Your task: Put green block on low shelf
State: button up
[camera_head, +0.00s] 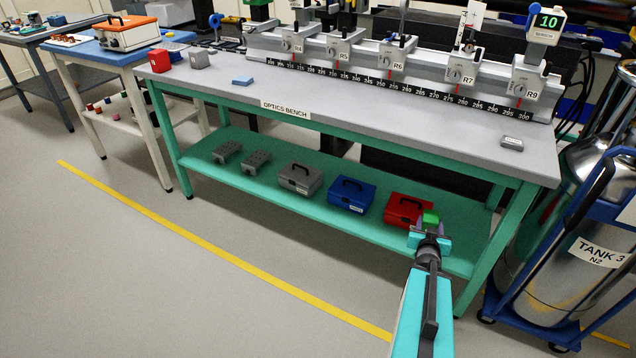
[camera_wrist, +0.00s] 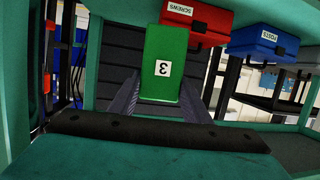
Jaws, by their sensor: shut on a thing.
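The green block (camera_head: 431,217) is held in my gripper (camera_head: 427,228), near the right end of the low shelf (camera_head: 330,217) under the optics bench. In the wrist view, my gripper (camera_wrist: 160,95) is shut on the green block (camera_wrist: 161,50), which bears the number 3. In the head view the block overlaps the right front of a red case; I cannot tell whether it touches the case or the shelf. The low shelf is a teal board between the bench legs.
The shelf holds a red case (camera_head: 403,208) marked SCREWS, a blue case (camera_head: 351,195), a grey case (camera_head: 300,177) and two grey perforated blocks. Bare shelf shows right of the red case, up to the bench leg (camera_head: 497,240). A gas tank (camera_head: 555,270) on a blue cart stands at right.

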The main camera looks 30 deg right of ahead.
jog(key=s+d+f+m+g, duration=0.1)
jog(key=s+f, duration=0.3)
jog(key=s, duration=0.3)
jog(key=s+d+f+m+h, duration=0.1)
jog(key=s+d+f, duration=0.1)
jog(key=s+f, duration=0.2)
jog(key=s, duration=0.2)
jog(key=shift+s+g, duration=0.4)
jog(key=shift+w+d, duration=0.1)
jog(key=shift+d, duration=0.05)
jog(key=w+d+b, duration=0.2)
jog(key=w+d, duration=0.7)
jog(key=d, duration=0.4)
jog(key=shift+w+d+b, duration=0.2)
jog(key=shift+w+b, duration=0.1)
jog(key=shift+b, duration=0.05)
jog(key=shift+w+d+f+b, duration=0.1)
jog(key=shift+d+f+b, duration=0.15)
jog(key=shift+f, duration=0.3)
jog(key=shift+w+d+f+b, duration=0.15)
jog(key=shift+f+b, duration=0.1)
jog(key=shift+f, duration=0.3)
jog(key=shift+w+d+f+b, duration=0.15)
jog(key=shift+f+b, duration=0.1)
jog(key=shift+f, duration=0.3)
jog(key=shift+f, duration=0.15)
